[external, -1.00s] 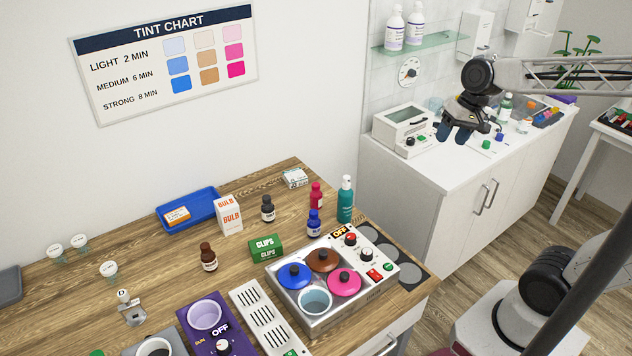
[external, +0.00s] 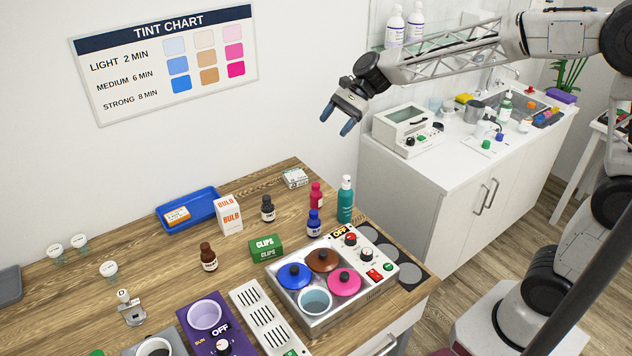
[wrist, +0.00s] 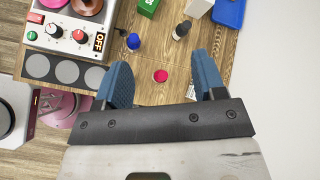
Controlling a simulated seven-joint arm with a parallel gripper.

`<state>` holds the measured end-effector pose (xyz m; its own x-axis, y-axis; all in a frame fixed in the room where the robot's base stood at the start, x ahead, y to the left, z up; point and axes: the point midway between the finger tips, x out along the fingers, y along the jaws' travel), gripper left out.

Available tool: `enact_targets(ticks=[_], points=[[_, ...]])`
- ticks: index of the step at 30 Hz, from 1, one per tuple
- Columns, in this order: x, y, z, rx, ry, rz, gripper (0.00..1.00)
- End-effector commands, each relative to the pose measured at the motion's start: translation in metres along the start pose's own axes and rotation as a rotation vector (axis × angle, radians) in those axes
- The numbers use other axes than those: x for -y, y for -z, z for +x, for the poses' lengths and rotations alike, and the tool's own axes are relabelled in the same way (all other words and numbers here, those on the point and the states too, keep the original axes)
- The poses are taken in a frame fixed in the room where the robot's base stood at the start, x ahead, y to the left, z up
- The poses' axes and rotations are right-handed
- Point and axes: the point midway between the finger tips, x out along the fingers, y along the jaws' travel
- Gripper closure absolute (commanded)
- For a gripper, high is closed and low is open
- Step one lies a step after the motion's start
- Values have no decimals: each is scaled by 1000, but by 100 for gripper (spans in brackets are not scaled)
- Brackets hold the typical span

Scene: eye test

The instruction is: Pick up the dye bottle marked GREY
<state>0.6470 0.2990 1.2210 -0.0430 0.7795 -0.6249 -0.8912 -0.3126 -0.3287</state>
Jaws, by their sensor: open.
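A dark grey bottle (external: 267,213) with a black cap and a pale label stands upright on the wooden table, right of a white box; its label is too small to read. It also shows in the wrist view as a dark top (wrist: 181,31) beyond the fingers. Other small bottles are red-pink (external: 316,197), blue (external: 314,226) and brown (external: 208,261). My gripper (external: 337,120) is open and empty, high above the table's back right. In the wrist view the red-pink cap (wrist: 160,76) lies between the fingers, well below them.
A teal pump bottle (external: 345,205) stands right of the red-pink bottle. A green clips box (external: 266,248), a white bulb box (external: 229,216) and a blue tray (external: 203,208) are near the dark bottle. A pot warmer (external: 337,318) with lidded pots stands in front. The wall is behind.

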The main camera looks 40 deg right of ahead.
Motion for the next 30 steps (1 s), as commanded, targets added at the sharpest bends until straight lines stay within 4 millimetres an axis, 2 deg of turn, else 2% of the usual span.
enact_targets(ticks=[3,6,12,26,30], points=[[30,0,28,70,13,99,36],[52,0,46,121,24,177,36],[78,1,72,189,34,279,36],[113,2,110,282,40,419,36],[102,26,130,283,39,425,36]])
